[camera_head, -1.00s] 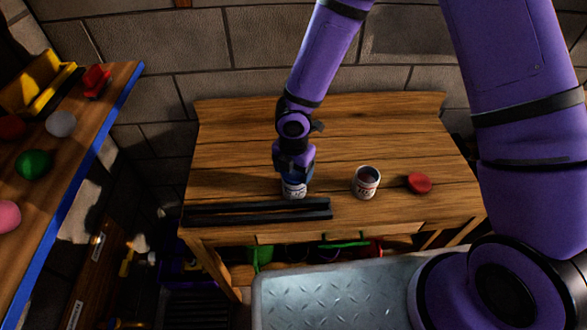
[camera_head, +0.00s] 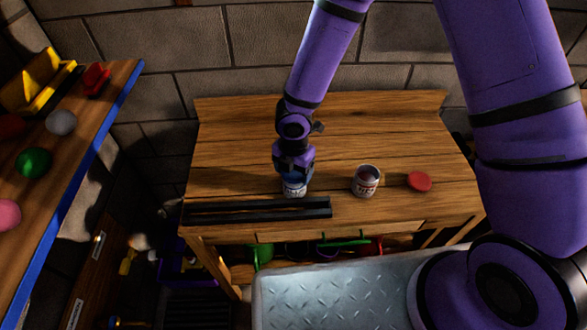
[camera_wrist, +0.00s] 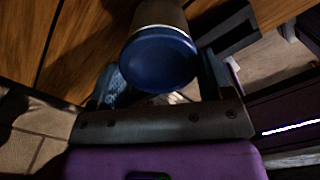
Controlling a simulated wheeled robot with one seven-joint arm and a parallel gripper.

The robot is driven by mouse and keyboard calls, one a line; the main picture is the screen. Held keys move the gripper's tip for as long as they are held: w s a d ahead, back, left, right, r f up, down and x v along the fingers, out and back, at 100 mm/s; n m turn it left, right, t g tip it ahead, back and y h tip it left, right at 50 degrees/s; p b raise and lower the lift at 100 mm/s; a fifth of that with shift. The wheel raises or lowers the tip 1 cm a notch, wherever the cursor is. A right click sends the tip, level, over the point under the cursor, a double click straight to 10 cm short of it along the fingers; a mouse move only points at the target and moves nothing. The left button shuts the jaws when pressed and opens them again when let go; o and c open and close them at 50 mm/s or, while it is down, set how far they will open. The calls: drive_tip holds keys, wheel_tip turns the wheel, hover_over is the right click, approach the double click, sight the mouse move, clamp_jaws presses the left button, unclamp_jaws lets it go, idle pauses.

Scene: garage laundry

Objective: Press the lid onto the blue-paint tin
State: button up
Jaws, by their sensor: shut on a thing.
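The blue-paint tin (camera_head: 294,191) stands upright on the wooden workbench, just behind the dark rails. My gripper (camera_head: 294,172) is directly above it, pointing down. In the wrist view, the blue lid (camera_wrist: 160,63) lies across the end of the tin (camera_wrist: 158,15), between the fingers of my gripper (camera_wrist: 165,85). The gripper is shut on the lid. The lid looks in line with the tin, but I cannot tell whether it is fully seated. A second tin (camera_head: 366,181) stands open to the right, with a red lid (camera_head: 419,181) lying flat beyond it.
Dark rails (camera_head: 257,210) lie along the front left of the workbench (camera_head: 380,130). Its back half is clear. A blue-edged shelf (camera_head: 95,130) with coloured balls stands at left. A grey metal tread surface (camera_head: 335,297) is in front.

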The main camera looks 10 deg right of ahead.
drive_tip(key=shift+f, duration=0.1)
idle(0.3)
drive_tip(key=o, duration=0.9)
drive_tip(key=shift+r, duration=3.5)
clamp_jaws()
